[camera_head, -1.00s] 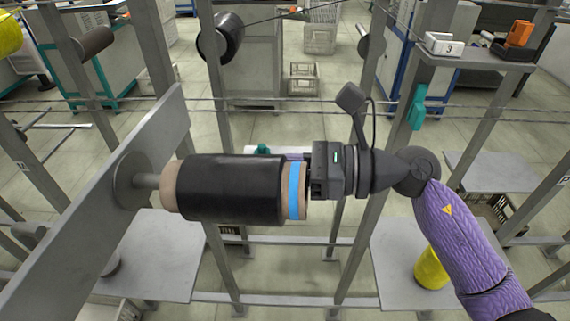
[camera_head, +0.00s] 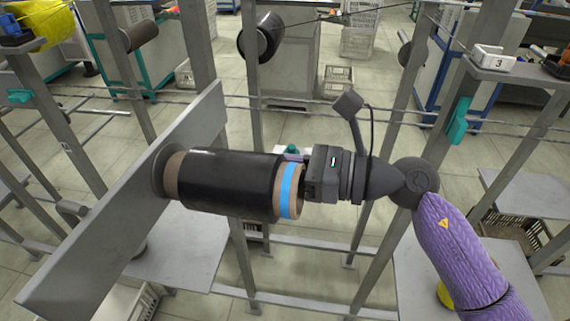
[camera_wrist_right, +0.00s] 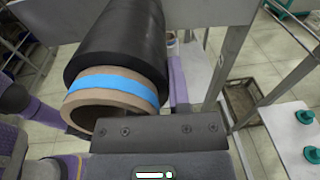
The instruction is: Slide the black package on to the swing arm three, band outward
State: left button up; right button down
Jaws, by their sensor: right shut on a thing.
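The black package (camera_head: 232,182) lies level on its tan tube, with the blue band (camera_head: 288,190) at its right end, away from the swing arm. The grey swing arm (camera_head: 120,215) is the slanted bar at left; its round disc (camera_head: 160,168) is right at the tube's left end. No bare spindle shows between them; a small gap cannot be ruled out. My right gripper (camera_head: 305,178) is shut on the package's banded end. The right wrist view shows the blue band (camera_wrist_right: 118,85) and the open tube mouth close to the gripper. My left gripper is out of view.
A white tag marked 3 (camera_head: 492,62) sits on the frame at upper right. Upright grey posts (camera_head: 385,170) and thin wires stand behind the package. Another black package (camera_head: 262,38) hangs farther back. Grey shelves (camera_head: 180,245) lie below.

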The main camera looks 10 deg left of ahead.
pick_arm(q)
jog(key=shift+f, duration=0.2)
pick_arm(e)
jog(key=shift+f, duration=0.2)
pick_arm(q)
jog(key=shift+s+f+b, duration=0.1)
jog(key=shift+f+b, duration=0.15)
jog(key=shift+b, duration=0.2)
pick_arm(e)
jog(key=shift+f, duration=0.3)
jog(key=c, duration=0.5)
grip_release()
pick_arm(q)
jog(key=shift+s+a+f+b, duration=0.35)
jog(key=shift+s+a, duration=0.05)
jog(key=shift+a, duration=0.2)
pick_arm(e)
jog(key=d, duration=1)
jog(key=shift+s+r, duration=0.35)
jog(key=shift+r, duration=0.05)
